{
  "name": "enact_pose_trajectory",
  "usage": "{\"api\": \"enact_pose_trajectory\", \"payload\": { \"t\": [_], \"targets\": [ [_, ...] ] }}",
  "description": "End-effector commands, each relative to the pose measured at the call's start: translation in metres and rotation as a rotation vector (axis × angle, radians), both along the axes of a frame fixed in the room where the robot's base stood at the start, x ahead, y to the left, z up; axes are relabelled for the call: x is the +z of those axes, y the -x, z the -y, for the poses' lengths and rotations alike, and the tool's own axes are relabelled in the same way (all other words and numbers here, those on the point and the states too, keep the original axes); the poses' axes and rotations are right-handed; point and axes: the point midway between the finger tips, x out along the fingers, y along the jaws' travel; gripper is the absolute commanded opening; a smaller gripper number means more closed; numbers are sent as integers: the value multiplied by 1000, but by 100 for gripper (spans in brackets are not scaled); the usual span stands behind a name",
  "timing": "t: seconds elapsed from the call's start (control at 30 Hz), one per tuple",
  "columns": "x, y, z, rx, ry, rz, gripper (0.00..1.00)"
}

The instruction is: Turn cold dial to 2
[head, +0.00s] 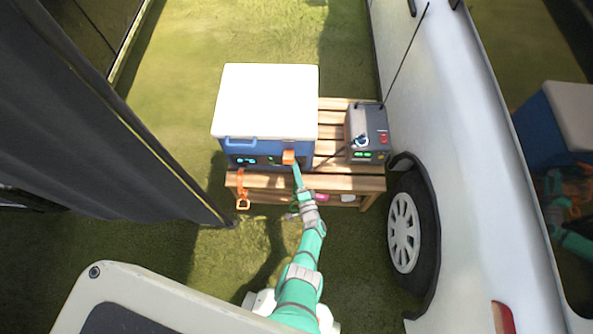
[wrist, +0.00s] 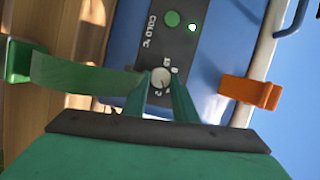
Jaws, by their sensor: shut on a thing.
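The cold dial (wrist: 160,77) is a small round pale knob on a dark panel (wrist: 172,40) marked "COLD °C", seen in the wrist view. Some marks show around the knob, but they are too small to read surely. My gripper (wrist: 160,84) is shut on the knob, with one green finger on each side. In the head view my gripper (head: 297,172) reaches the front of the blue cooler (head: 262,151) with a white lid, near an orange latch (head: 289,157). The dial is hidden there.
The cooler stands on a slatted wooden bench (head: 338,182). A grey power box (head: 368,135) with an antenna stands to its right. A white vehicle (head: 445,140) is close on the right, a dark curtain (head: 90,110) on the left. An orange strap (head: 242,190) hangs in front.

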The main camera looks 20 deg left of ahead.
Motion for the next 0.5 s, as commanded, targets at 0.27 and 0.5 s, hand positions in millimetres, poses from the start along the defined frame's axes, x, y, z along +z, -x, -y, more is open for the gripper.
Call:
{"api": "enact_pose_trajectory", "payload": {
  "t": [0.27,0.5],
  "targets": [
    [-2,0,0,0,-82,-25,3],
    [-2,1,0,0,-108,-33,3]
  ]
}}
